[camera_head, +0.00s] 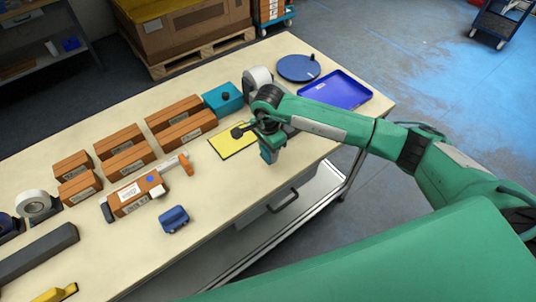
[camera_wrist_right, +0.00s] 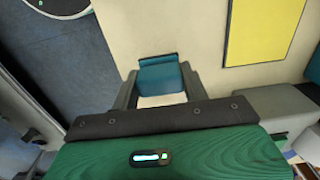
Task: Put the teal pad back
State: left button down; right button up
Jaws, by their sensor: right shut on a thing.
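The teal pad (camera_wrist_right: 159,76) is between the fingers of my right gripper (camera_wrist_right: 162,92) in the right wrist view, with pale tabletop around it. In the head view my right gripper (camera_head: 266,140) is at the table's front edge, just right of the yellow mat (camera_head: 232,143). A teal block (camera_head: 268,154) shows at its lower end. How high the pad is above the table I cannot tell. My left gripper is not in view.
Several brown cartons (camera_head: 127,160), a scanner-like tool with an orange end (camera_head: 178,165) and a small blue item (camera_head: 173,219) are on the left of the table (camera_head: 225,205). A blue tray (camera_head: 335,90) and a round blue disc (camera_head: 298,67) lie at the far right. The front-middle tabletop is clear.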

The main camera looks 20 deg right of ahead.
aim_at(268, 158)
notch_tip(268, 158, down, 4)
jog(key=shift+f+p, duration=0.15)
jog(key=shift+p, duration=0.5)
jog(key=shift+f, duration=0.15)
jog(key=o, duration=1)
jog(key=shift+o, duration=0.2)
jog(key=shift+r, duration=0.25)
notch_tip(268, 158, up, 10)
jog(key=b, duration=0.4)
jog(key=shift+r+b, duration=0.2)
jog(key=shift+b, duration=0.15)
jog(key=shift+r, duration=0.7)
